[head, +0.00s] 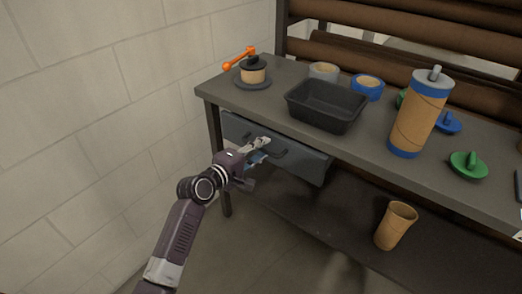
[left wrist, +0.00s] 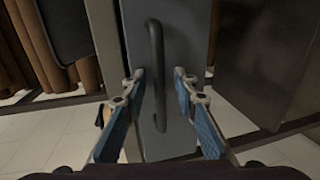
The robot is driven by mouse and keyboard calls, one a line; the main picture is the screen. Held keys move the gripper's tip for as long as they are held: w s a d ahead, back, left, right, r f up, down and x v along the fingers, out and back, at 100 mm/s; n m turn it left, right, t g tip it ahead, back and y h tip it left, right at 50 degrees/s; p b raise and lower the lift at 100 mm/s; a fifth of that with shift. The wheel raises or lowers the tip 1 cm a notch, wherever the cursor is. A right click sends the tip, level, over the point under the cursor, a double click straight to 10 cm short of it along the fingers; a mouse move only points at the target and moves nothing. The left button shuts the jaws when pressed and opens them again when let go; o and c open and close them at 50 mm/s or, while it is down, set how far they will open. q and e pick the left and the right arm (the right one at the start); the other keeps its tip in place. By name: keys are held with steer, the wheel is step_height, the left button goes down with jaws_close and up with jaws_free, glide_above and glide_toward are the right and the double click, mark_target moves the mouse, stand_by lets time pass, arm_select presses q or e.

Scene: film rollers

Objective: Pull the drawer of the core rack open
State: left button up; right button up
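The drawer (head: 308,164) is a grey-blue front under the dark worktop of the core rack (head: 365,150). It looks shut. Its dark bar handle (head: 281,153) shows beside my left gripper (head: 260,147), which partly hides it. In the left wrist view, the handle (left wrist: 156,55) runs upright down the drawer front (left wrist: 183,30). My left gripper (left wrist: 160,82) is open there, with one blue-padded finger on each side of the handle and gaps between. Whether the fingertips are level with the bar in depth is hard to tell. My right gripper is in neither view.
On the worktop stand a black tray (head: 325,118), an orange-handled tool (head: 240,58), tape-like rolls (head: 367,88), a tall blue-ended roller (head: 420,115) and green and blue caps (head: 468,165). A brown tube (head: 395,225) stands on the lower shelf. A block wall (head: 100,110) is at left.

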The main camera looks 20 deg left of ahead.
arm_select(q)
jaws_close()
steer(key=shift+f, duration=0.1)
stand_by(0.5)
